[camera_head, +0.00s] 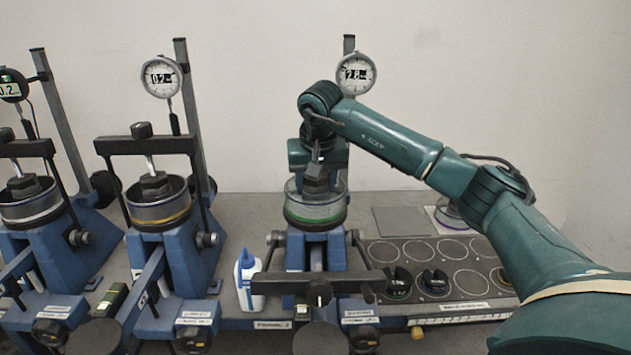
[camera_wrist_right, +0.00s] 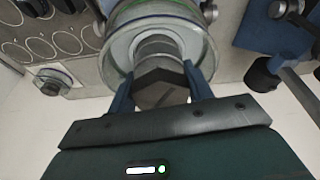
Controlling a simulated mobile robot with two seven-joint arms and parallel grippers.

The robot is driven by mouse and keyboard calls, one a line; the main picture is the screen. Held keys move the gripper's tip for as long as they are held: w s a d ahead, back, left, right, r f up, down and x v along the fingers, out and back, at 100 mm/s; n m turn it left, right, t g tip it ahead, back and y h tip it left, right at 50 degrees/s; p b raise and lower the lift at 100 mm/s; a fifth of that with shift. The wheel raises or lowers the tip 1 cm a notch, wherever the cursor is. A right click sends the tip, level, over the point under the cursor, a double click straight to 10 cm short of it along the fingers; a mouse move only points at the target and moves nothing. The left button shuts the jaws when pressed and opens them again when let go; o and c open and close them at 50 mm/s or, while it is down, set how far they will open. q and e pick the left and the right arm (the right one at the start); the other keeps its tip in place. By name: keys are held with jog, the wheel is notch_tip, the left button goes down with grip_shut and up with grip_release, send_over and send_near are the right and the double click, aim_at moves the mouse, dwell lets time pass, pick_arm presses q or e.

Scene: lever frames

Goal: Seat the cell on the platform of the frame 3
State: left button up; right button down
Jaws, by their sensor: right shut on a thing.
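The cell (camera_head: 316,212), a clear round dish with a green band and a dark cap, is at the top of the rightmost blue lever frame (camera_head: 295,250). My right gripper (camera_head: 318,165) is above it, shut on its dark cap. In the right wrist view the blue fingers (camera_wrist_right: 160,90) clasp the cap, and the cell's clear rim (camera_wrist_right: 120,55) shows beyond. The cell looks about upright over the frame's platform, which it mostly hides. I cannot tell whether it touches. My left gripper is not in view.
Two more frames (camera_head: 170,255) with cells and raised crossbars stand left. The rightmost frame's dark crossbar (camera_head: 285,284) is lowered in front. A dial gauge (camera_head: 355,73) stands behind my gripper. A white bottle (camera_head: 247,285) is left; a circle-marked tray (camera_head: 485,308) lies right.

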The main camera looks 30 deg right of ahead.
jog(key=c, duration=0.7)
grip_release()
jog(key=shift+o, duration=0.9)
jog(key=shift+f, duration=0.15)
jog(key=b+v, duration=0.1)
jog(key=v, duration=1.2)
jog(key=shift+r+b, duration=0.25)
jog(key=shift+b, duration=0.1)
